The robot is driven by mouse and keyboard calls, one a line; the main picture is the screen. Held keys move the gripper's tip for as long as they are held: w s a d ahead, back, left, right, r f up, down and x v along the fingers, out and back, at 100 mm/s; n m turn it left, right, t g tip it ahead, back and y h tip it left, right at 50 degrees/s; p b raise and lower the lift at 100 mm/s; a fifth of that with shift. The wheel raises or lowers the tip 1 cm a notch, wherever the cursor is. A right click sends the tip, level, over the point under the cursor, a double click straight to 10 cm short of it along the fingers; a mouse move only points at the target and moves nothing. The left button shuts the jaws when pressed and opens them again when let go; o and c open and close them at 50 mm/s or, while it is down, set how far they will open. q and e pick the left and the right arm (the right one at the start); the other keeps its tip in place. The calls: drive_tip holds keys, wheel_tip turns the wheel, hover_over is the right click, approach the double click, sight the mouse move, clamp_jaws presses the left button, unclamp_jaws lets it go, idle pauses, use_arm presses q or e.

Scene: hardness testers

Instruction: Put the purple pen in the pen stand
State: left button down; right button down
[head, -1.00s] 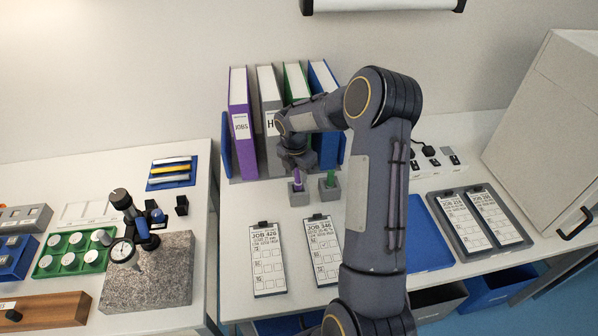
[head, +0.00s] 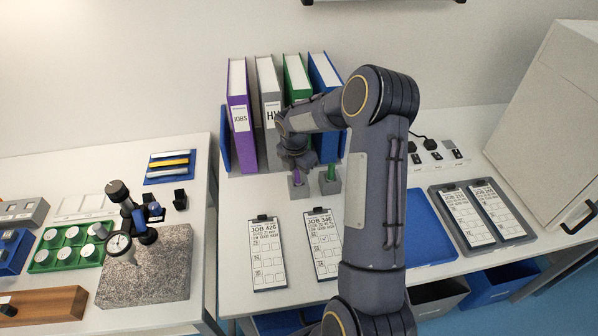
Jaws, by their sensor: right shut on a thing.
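The purple pen (head: 297,177) stands about upright at the left grey pen stand (head: 298,191), its lower end in or just at the top of the block. I cannot tell how deep it sits. My right gripper (head: 297,167) is directly above the stand, shut on the purple pen's upper part, which its fingers hide. A second grey stand (head: 330,187) to the right holds a green pen (head: 331,174). My left gripper is not in view.
Purple, grey, green and blue binders (head: 238,115) stand close behind the gripper. Two job clipboards (head: 268,262) lie in front of the stands. A blue mat (head: 430,240) is to the right. A granite block with a gauge (head: 150,275) is on the left table.

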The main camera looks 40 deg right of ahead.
drive_tip(key=c, duration=1.2)
unclamp_jaws()
drive_tip(key=shift+c, duration=0.2)
drive_tip(key=r, duration=0.5)
drive_tip(key=a+r, duration=0.1)
drive_tip(key=r, duration=0.1)
drive_tip(key=shift+s+r+b, duration=0.1)
drive_tip(key=shift+r+b, duration=0.05)
drive_tip(key=shift+b, duration=0.25)
drive_tip(key=shift+r, duration=0.2)
